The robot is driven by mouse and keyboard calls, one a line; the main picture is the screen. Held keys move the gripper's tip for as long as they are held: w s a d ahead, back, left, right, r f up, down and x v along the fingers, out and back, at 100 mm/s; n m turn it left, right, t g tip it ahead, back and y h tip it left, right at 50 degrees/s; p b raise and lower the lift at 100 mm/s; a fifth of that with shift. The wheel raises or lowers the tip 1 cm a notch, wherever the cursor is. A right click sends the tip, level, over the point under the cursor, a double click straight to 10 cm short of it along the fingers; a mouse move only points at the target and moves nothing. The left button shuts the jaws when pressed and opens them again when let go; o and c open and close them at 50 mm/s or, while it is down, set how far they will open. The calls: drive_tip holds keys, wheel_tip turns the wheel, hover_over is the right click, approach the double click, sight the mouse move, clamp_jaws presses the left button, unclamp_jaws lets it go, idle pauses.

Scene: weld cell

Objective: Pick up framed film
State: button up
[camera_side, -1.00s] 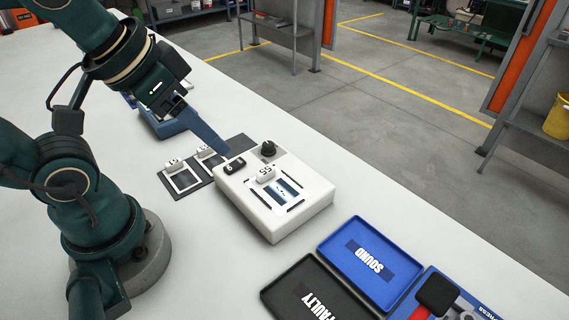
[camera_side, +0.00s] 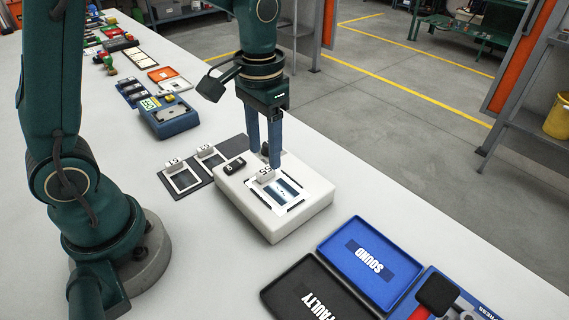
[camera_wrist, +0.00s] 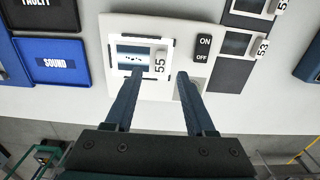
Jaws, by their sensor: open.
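The framed film (camera_side: 289,189) has a white frame, a dark bluish picture and a raised white tab marked 55. It lies flat on the white light box (camera_side: 262,222); the wrist view shows its film (camera_wrist: 133,55) lit, with dark marks. My gripper (camera_side: 265,158) points down over the light box, close to the tab (camera_side: 264,175) end of the frame. Its two fingers are apart with nothing between them. In the wrist view my gripper (camera_wrist: 156,88) has its fingers to the lower left and lower right of the tab. Whether a finger touches anything I cannot tell.
Two more framed films (camera_side: 183,181) lie on a dark mat left of the light box. The box has an ON/OFF switch (camera_wrist: 203,47). A blue SOUND tray (camera_side: 340,262) and a black FAULTY tray (camera_side: 275,291) sit at front right. A blue device (camera_side: 172,122) stands behind.

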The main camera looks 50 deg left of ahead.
sight(265, 170)
drive_tip(key=shift+f, duration=2.05)
clamp_jaws()
drive_tip(key=shift+r, duration=0.1)
